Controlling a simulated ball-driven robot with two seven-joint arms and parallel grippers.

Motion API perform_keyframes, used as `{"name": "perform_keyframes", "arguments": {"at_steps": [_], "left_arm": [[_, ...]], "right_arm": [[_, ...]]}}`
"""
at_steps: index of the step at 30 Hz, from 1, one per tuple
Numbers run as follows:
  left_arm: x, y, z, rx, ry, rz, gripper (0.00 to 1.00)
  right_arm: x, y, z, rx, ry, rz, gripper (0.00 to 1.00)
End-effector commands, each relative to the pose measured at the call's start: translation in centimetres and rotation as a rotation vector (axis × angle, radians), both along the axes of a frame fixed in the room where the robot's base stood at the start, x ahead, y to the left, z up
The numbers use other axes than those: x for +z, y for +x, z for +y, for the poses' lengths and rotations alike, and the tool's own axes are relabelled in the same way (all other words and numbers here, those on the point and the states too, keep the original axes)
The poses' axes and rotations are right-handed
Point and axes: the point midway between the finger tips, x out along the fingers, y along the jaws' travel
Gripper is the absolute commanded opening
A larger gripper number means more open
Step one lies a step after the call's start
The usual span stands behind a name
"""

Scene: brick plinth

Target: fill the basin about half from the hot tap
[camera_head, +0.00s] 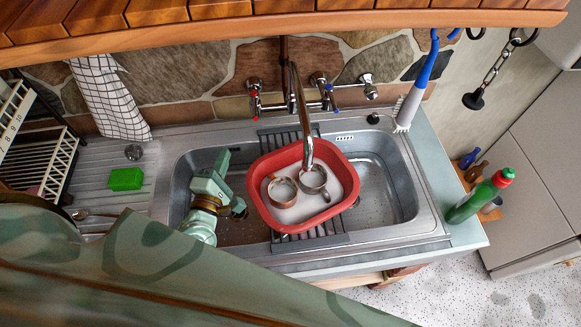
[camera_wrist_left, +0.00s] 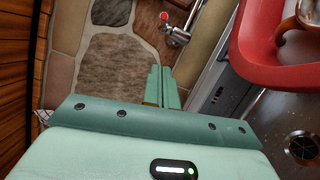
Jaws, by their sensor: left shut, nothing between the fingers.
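The red basin (camera_head: 345,150) stands in the metal sink, with two mugs (camera_head: 283,191) inside on a whitish area; I cannot tell the water level. The chrome spout (camera_head: 306,150) ends over the basin, and I see no clear stream. The red-marked hot tap (camera_head: 255,95) is on the wall left of the spout; the blue-marked cold tap (camera_head: 329,90) is to its right. My left gripper (camera_head: 223,158) is shut and empty, left of the basin and short of the hot tap. In the left wrist view its fingertips (camera_wrist_left: 162,75) lie below the hot tap (camera_wrist_left: 166,18). My right gripper is out of view.
A green sponge (camera_head: 125,179) and a dish rack (camera_head: 50,165) are on the left drainer. A checked towel (camera_head: 108,95) hangs on the wall. A brush (camera_head: 412,98) and a green bottle (camera_head: 478,198) stand at the right. A wooden shelf (camera_head: 290,22) overhangs the wall.

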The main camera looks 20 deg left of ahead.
Motion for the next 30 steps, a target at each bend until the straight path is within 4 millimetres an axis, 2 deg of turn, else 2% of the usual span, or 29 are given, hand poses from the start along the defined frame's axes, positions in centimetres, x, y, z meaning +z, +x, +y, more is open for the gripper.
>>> {"name": "perform_keyframes", "arguments": {"at_steps": [7,8,10,11,13,14,15,17,18,21,26,30], "left_arm": [[0.0,0.0,0.0,0.000,0.000,0.000,0.00],[0.0,0.0,0.0,0.000,0.000,0.000,0.03],[-0.4,0.2,-0.3,0.002,-0.008,-0.004,0.22],[-0.9,0.3,-1.2,0.001,-0.031,-0.009,0.31],[-1.1,1.0,-5.4,0.012,-0.212,-0.066,0.34],[-0.6,1.2,-7.1,0.034,-0.355,-0.110,0.34],[0.2,1.3,-9.0,0.076,-0.579,-0.178,0.34],[1.4,1.1,-10.3,0.145,-0.875,-0.263,0.34],[1.9,0.8,-10.4,0.183,-1.010,-0.300,0.34],[1.9,0.6,-9.1,0.239,-1.143,-0.352,0.34],[2.2,2.8,-8.0,0.234,-1.143,-0.356,0.34],[2.2,6.0,-6.4,0.232,-1.139,-0.354,0.34]], "right_arm": [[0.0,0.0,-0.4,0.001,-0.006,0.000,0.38],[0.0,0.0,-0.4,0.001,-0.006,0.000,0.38],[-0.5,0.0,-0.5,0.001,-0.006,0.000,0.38],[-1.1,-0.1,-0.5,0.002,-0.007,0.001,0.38],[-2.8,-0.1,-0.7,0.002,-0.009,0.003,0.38],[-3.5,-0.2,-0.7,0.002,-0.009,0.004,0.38],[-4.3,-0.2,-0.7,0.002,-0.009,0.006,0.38],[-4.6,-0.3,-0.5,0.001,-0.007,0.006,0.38],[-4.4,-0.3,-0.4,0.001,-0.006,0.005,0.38],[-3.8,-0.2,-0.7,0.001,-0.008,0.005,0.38],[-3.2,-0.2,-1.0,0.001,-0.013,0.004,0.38],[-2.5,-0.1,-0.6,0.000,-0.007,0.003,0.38]]}}
